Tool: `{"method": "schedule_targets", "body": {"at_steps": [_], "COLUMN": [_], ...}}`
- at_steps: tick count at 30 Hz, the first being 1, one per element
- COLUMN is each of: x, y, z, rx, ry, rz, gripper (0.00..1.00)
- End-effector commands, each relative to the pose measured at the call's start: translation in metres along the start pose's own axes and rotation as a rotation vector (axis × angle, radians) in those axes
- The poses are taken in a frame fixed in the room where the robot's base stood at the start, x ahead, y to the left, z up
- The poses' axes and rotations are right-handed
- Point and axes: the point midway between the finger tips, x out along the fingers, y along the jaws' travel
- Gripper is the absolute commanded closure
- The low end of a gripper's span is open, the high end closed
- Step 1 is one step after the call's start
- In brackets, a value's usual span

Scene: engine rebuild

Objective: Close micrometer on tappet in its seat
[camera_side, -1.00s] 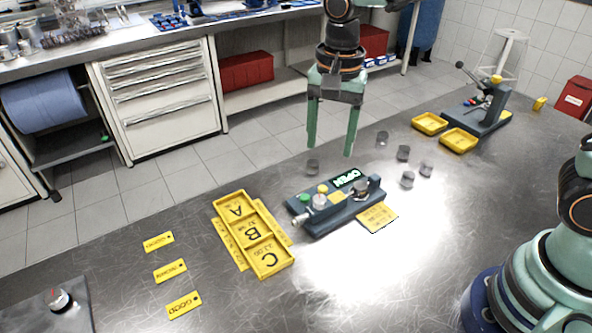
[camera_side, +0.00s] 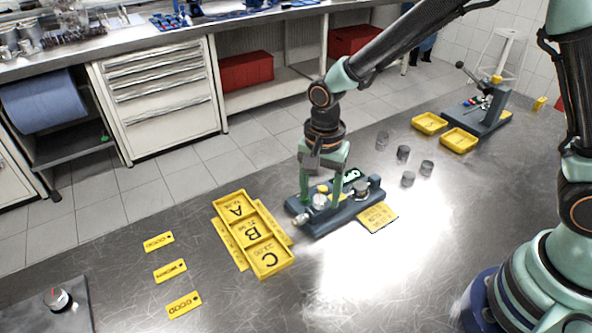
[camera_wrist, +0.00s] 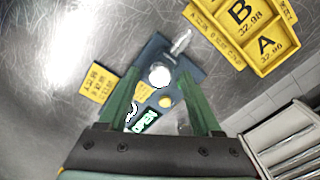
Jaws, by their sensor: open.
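The micrometer fixture (camera_side: 345,212) is a dark blue block on the steel table, with a silver thimble at its left end in the side view; the thimble also shows in the wrist view (camera_wrist: 181,40). Its display (camera_wrist: 145,121) reads OPEN. A grey cylinder, seemingly the tappet (camera_side: 361,188), stands at the fixture's right end. My gripper (camera_side: 320,203) is lowered over the fixture's left part, open. In the wrist view its fingers stand on either side of a round white knob (camera_wrist: 160,76), apart from it as far as I can see. A yellow knob (camera_wrist: 165,101) lies close by.
A yellow tray marked A, B, C (camera_side: 278,263) lies left of the fixture, and a yellow label plate (camera_side: 377,218) lies at its right. Several loose grey cylinders (camera_side: 408,179) stand beyond. Yellow bins (camera_side: 459,140) and a press-like stand (camera_side: 492,112) are farther back.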

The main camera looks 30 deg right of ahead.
Motion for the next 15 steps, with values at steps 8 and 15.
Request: {"method": "schedule_targets", "body": {"at_steps": [8, 15], "x": [0.0057, 0.0053], "y": [0.0003, 0.0002], "z": [0.0, 0.0], "rx": [0.0, 0.0], "ry": [0.0, 0.0], "rz": [0.0, 0.0], "gripper": [0.34, 0.88]}}
